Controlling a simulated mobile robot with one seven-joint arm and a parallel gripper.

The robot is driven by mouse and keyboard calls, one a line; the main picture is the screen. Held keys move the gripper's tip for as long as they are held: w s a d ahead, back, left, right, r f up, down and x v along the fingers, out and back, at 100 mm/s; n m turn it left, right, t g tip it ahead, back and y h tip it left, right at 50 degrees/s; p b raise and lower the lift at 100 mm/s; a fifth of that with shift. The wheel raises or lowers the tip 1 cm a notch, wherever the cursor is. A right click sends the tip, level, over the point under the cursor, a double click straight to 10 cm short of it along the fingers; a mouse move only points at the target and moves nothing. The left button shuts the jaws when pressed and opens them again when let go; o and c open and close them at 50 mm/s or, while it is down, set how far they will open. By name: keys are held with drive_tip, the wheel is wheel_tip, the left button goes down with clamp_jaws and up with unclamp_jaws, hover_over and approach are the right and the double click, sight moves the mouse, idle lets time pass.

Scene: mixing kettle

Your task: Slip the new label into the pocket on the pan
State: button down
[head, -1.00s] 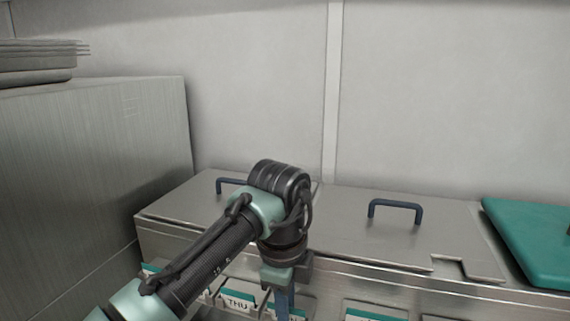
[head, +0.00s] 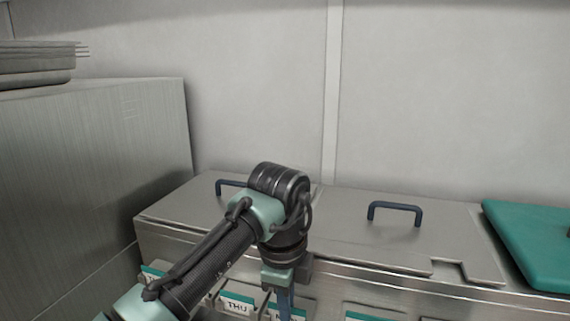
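My gripper (head: 284,299) points down in front of the steel counter's front face, low in the head view. A narrow blue part shows at its end; the fingertips are not clear, and I cannot tell whether it holds a label. Behind and beside it is a white label with a teal top strip (head: 298,313), partly hidden by the gripper. A label reading "THU" (head: 237,306) sits in a pocket just to its left. Another label (head: 153,271) shows at far left, partly hidden by my arm. I cannot tell which pan pocket is the task's one.
The steel counter (head: 345,231) has lids with dark blue handles (head: 394,207). A notch is cut in the right lid's front edge. A teal board (head: 540,240) lies at right. A tall steel cabinet (head: 95,170) stands at left with stacked trays (head: 35,62) on top.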

drive_tip(key=shift+s+f+g, duration=0.3)
drive_tip(key=shift+s+f, duration=0.1)
drive_tip(key=shift+f, duration=0.4)
drive_tip(key=shift+w+r+p, duration=0.15)
drive_tip(key=shift+r+p, duration=1.05)
drive_tip(key=shift+r, duration=0.3)
drive_tip(key=shift+w+r+p, duration=0.1)
drive_tip(key=shift+r+p, duration=1.1)
drive_tip(key=shift+r, duration=0.25)
